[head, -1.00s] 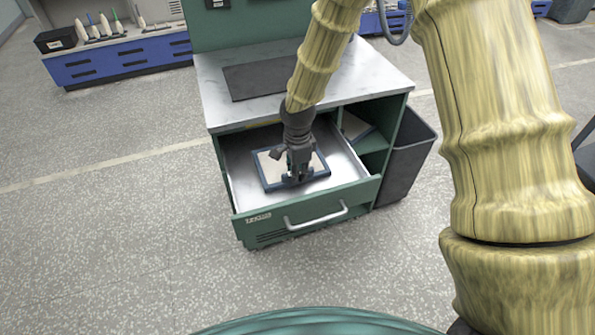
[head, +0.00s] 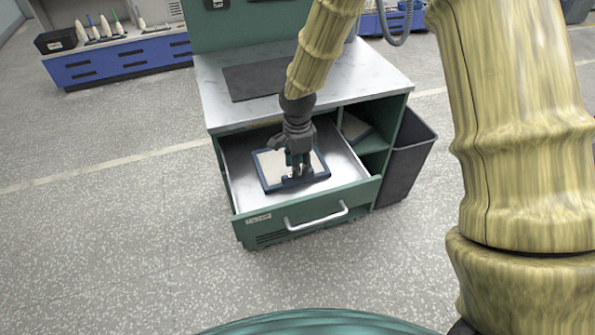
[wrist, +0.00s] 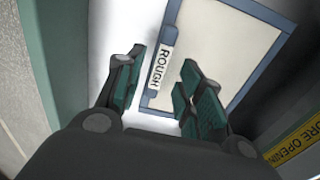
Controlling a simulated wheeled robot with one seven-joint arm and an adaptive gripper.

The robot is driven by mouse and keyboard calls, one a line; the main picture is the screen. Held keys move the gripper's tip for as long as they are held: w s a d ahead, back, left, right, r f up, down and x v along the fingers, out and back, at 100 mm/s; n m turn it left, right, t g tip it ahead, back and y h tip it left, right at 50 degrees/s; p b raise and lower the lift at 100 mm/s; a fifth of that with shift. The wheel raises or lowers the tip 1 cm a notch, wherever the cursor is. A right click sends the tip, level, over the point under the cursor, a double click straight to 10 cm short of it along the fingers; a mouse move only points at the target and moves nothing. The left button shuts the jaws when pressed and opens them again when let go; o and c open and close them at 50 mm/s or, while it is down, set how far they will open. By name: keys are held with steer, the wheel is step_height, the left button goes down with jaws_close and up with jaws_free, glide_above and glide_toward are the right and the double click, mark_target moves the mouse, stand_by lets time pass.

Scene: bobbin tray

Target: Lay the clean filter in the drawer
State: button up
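A flat filter with a blue frame and a cream face (head: 270,164) lies in the open drawer (head: 346,170). In the wrist view the filter (wrist: 228,38) carries a white label reading "ROUGH" on its frame. My gripper (head: 303,172) is over the filter's near side, pointing down. In the wrist view its two fingers (wrist: 165,62) stand apart with the label visible between them. No grip on the frame shows. The gripper hides part of the filter's middle and near edge in the head view.
Another blue-edged panel (head: 355,126) sits in the open shelf right of the drawer. A dark grey bin (head: 405,165) stands against the cabinet's right side. The worktop (head: 365,75) above carries a dark mat (head: 250,82). Floor in front is clear.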

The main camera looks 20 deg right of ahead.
step_height(320, 180, up, 8)
stand_by(0.5)
steer(key=shift+r, duration=0.1)
stand_by(1.0)
